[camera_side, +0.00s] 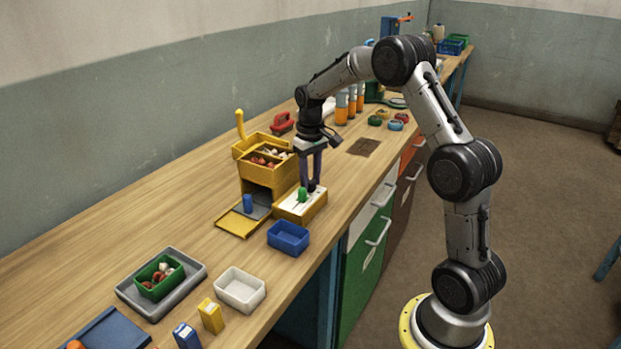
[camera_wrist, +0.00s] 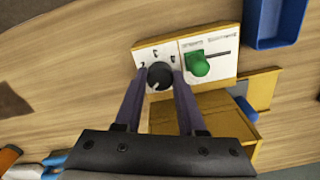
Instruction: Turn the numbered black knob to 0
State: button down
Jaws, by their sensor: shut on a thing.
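The black knob (camera_wrist: 160,75) sits on a white-topped yellow panel box (camera_wrist: 147,53), with small number marks around it that are too small to read. My gripper (camera_wrist: 160,80) is shut on the knob, one finger on each side. The knob carries a pale pointer mark, but I cannot tell which number it is at. In the side view, my gripper (camera_side: 312,188) reaches down to the panel box (camera_side: 293,213), and its fingers partly hide the knob. A green slider handle (camera_wrist: 198,64) stands beside the knob on the same panel; it also shows in the side view (camera_side: 302,194).
A yellow cabinet (camera_side: 268,172) with a bin of small parts on top stands just left of the panel. A blue bin (camera_side: 288,238) is close in front. A white bin (camera_side: 240,290) and a grey tray (camera_side: 133,295) lie nearer. Orange-and-grey bottles (camera_side: 341,110) stand behind.

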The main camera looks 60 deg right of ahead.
aim_at(311, 181)
jog(key=n, duration=0.5)
jog(key=shift+r+n, duration=0.15)
jog(key=shift+n, duration=0.15)
jog(key=n, duration=0.4)
jog(key=shift+n, duration=0.3)
jog(key=c, duration=0.5)
grip_release()
notch_tip(311, 181, up, 14)
dwell(0.3)
jog(key=shift+f, duration=0.2)
